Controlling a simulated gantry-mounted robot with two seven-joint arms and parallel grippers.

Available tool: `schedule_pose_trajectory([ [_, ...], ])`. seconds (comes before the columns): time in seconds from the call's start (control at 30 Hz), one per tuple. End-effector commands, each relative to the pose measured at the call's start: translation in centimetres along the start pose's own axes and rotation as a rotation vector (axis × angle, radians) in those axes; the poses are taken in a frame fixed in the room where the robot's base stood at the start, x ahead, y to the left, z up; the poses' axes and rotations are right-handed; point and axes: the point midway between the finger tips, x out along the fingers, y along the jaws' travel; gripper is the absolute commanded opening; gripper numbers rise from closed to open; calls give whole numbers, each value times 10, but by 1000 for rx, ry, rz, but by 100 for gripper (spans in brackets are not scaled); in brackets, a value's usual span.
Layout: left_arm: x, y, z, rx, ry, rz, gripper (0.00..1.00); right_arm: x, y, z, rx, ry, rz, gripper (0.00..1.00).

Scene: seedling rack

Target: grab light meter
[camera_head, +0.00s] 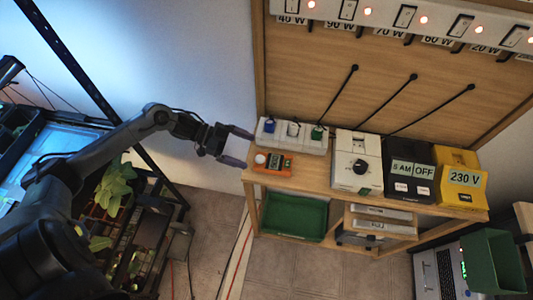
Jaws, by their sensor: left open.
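The light meter (279,164) looks like a small orange device with a dark display, lying on the left end of the wooden bench (314,181). A round white part (260,159) sits at its left side. My left gripper (243,149) is open and empty, its fingers pointing right, just left of the meter near the bench's left edge. The fingers appear apart from the meter; their height above the bench is hard to judge. My right gripper is not in view.
Behind the meter is a white socket strip (310,143) with coloured plugs. A white box with a dial (357,175), a black box (407,184) and a yellow 230 V box (460,190) stand to the right. A green bin (294,216) is below; a plant rack stands left.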

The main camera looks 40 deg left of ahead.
Motion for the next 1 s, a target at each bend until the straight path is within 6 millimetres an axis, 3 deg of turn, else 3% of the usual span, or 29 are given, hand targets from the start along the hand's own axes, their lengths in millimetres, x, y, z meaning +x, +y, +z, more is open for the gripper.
schedule_pose_trajectory([
  [0.2,31,0,-2,0,5,1,100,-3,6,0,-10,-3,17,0],
  [0.53,52,0,0,1,2,1,100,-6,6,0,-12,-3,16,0],
  [0.8,85,-2,3,-1,4,1,100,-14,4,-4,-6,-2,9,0],
  [1.0,98,-1,4,2,1,1,100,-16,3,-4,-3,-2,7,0],
])
